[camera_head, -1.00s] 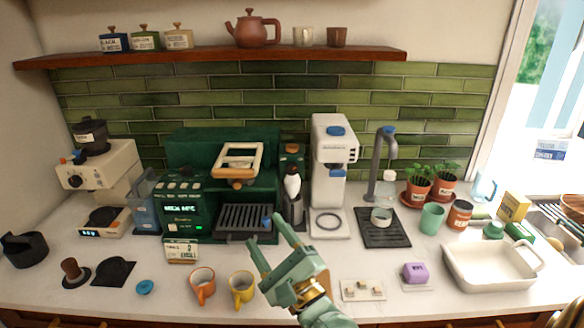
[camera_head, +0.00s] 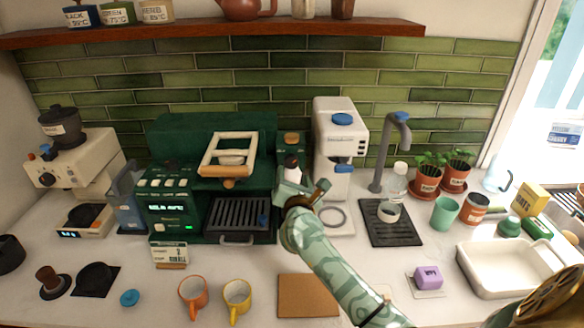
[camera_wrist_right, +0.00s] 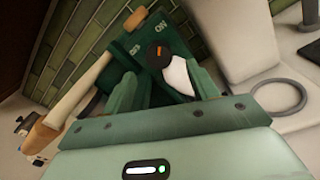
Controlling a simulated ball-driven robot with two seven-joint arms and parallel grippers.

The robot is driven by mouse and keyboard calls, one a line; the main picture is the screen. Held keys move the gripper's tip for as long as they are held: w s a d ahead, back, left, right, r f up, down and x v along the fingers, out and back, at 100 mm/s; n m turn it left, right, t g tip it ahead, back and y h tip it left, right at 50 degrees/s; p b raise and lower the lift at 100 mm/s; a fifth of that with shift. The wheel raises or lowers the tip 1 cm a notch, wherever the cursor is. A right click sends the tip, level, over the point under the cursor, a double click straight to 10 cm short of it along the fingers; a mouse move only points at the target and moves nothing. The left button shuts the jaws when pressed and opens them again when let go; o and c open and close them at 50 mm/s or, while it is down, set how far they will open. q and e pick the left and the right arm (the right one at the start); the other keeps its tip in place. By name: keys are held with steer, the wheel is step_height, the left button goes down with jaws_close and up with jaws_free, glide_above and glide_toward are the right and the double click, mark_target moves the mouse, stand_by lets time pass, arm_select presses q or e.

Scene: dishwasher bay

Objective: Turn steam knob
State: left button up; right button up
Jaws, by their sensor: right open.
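The green espresso machine (camera_head: 165,212) stands against the tiled wall. In the right wrist view, a round black knob with an orange mark (camera_wrist_right: 157,55) sits on its green panel (camera_wrist_right: 125,45), next to an "ON" label. My right gripper (camera_wrist_right: 168,85) is open, with its two green fingers pointing at the panel just short of the knob. A white part (camera_wrist_right: 178,74) shows between the fingers, below the knob. In the head view my right gripper (camera_head: 303,190) is at the machine's right end and partly covers that area.
A white dispenser (camera_head: 338,130) stands close to the right of my gripper, then a grey tap (camera_head: 385,150) over a black drip mat (camera_head: 385,235). Orange (camera_head: 193,298) and yellow (camera_head: 237,297) mugs stand in front. A brown board (camera_head: 308,296) lies on the counter.

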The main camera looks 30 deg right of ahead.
mark_target(292, 164)
steer(key=x, duration=0.4)
steer(key=shift+w, duration=0.15)
steer(key=shift+w+d, duration=0.2)
steer(key=shift+w, duration=0.15)
arm_select(q)
steer(key=shift+w+d+f, duration=0.1)
steer(key=shift+d+f, duration=0.05)
steer(key=shift+d, duration=0.25)
steer(key=shift+w+d+f, duration=0.1)
steer(key=shift+d+f, duration=0.05)
steer(key=shift+d, duration=0.25)
arm_select(e)
steer(key=shift+c, duration=0.7)
steer(key=c, duration=0.9)
arm_select(q)
steer(key=shift+s+a, duration=0.1)
steer(key=shift+a, duration=0.15)
arm_select(e)
steer(key=shift+o, duration=0.2)
